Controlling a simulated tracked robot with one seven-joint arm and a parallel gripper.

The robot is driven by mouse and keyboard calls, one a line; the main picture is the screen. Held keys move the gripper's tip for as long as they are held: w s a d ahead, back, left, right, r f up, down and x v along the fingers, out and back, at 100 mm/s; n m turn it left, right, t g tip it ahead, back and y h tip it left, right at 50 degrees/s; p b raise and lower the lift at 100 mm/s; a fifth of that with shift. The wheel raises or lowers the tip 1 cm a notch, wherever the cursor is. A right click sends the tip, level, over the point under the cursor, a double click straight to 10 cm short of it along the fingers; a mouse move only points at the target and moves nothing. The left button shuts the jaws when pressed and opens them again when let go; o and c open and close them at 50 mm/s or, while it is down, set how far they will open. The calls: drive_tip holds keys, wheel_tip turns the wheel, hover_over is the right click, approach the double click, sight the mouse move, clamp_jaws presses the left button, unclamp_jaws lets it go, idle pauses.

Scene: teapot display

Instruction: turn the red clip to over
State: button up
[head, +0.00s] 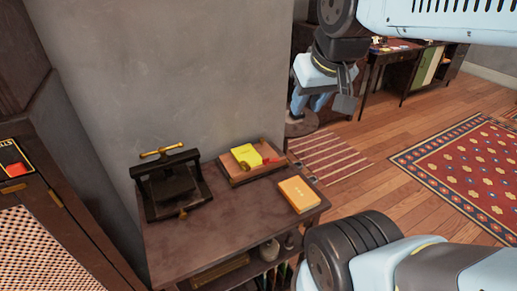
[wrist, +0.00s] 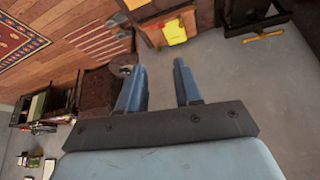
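My gripper (head: 309,103) hangs in the air at the upper middle of the head view, right of the wall's edge and beyond the small dark table (head: 228,232). In the wrist view, the two blue-grey fingers of my gripper (wrist: 157,64) stand apart with nothing between them. It is open and empty, clear of the things on the table.
The table bears a black press (head: 172,185) with brass handles, a wooden tray (head: 236,178) holding a yellow box (head: 246,156), and an orange book (head: 299,194). A dark cabinet (head: 55,235) with a red-marked black item (head: 14,160) stands left. Patterned rugs (head: 460,160) lie right.

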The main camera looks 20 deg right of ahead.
drive_tip(key=w+f+m+g, duration=0.3)
drive_tip(key=w+f+m, duration=0.5)
drive_tip(key=w+f, duration=0.4)
drive_tip(key=w+f+m+g, duration=0.3)
drive_tip(key=w+f+m, duration=0.55)
drive_tip(key=w, duration=0.45)
drive_tip(key=shift+n, duration=0.35)
wheel_tip(320, 180, down, 14)
drive_tip(key=shift+w+d+r, duration=0.15)
drive_tip(key=shift+r, duration=0.1)
drive_tip(key=shift+c, duration=0.5)
clamp_jaws()
drive_tip(key=shift+a, duration=0.3)
drive_tip(key=shift+d, duration=0.2)
